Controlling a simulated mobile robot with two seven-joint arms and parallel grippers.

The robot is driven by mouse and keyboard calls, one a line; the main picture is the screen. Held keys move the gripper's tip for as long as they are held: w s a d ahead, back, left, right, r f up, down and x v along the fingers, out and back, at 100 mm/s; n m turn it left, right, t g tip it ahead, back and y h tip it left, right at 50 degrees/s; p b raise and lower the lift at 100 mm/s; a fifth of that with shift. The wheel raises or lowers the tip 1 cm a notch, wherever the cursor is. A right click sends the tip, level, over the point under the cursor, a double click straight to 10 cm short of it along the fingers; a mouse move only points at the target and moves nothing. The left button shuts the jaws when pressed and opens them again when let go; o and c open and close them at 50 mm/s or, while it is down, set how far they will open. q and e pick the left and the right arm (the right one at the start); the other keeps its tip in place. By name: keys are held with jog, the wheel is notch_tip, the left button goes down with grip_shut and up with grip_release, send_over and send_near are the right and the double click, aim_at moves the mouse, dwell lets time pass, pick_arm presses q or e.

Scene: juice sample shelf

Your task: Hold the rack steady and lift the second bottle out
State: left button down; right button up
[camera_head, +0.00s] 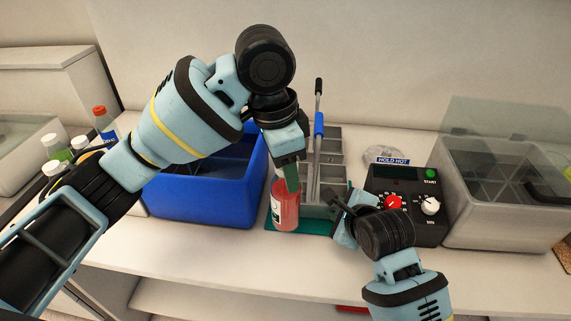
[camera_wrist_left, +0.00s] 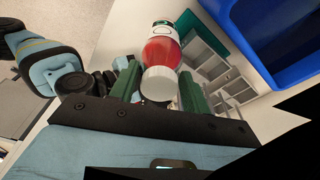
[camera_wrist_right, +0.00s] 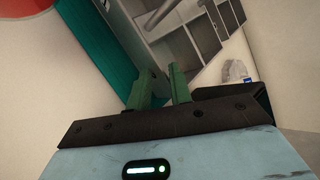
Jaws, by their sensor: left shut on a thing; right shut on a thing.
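A bottle of red juice (camera_head: 285,206) with a pale label is upright at the front left of the grey rack (camera_head: 329,146), and its body shows down to the base. My left gripper (camera_head: 289,178) is shut on it from above. In the left wrist view the bottle (camera_wrist_left: 163,52) and its white cap (camera_wrist_left: 160,84) sit between the fingers. I cannot tell whether its base touches the teal mat (camera_head: 301,229). My right gripper (camera_head: 344,205) is shut on the rack's near right side. The rack's compartments (camera_wrist_right: 176,48) look empty in the right wrist view.
A blue bin (camera_head: 205,199) stands left of the rack. A rod with a blue grip (camera_head: 319,124) rises from the rack. A black control box (camera_head: 408,190) and a grey bath (camera_head: 490,205) stand on the right. Several bottles (camera_head: 105,123) stand far left.

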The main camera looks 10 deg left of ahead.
jog(key=shift+s+f, duration=0.1)
jog(key=shift+f, duration=0.35)
pick_arm(q)
jog(key=shift+r, duration=1.45)
pick_arm(e)
jog(key=shift+d, duration=0.1)
pick_arm(q)
jog(key=shift+w, duration=0.1)
pick_arm(e)
jog(key=o, duration=0.8)
jog(key=shift+o, duration=0.4)
jog(key=shift+r, duration=0.3)
pick_arm(q)
jog(key=shift+r, duration=0.1)
pick_arm(e)
jog(key=v, duration=1.1)
jog(key=shift+s+r, duration=0.2)
jog(key=shift+r, duration=0.1)
jog(key=shift+d, duration=0.15)
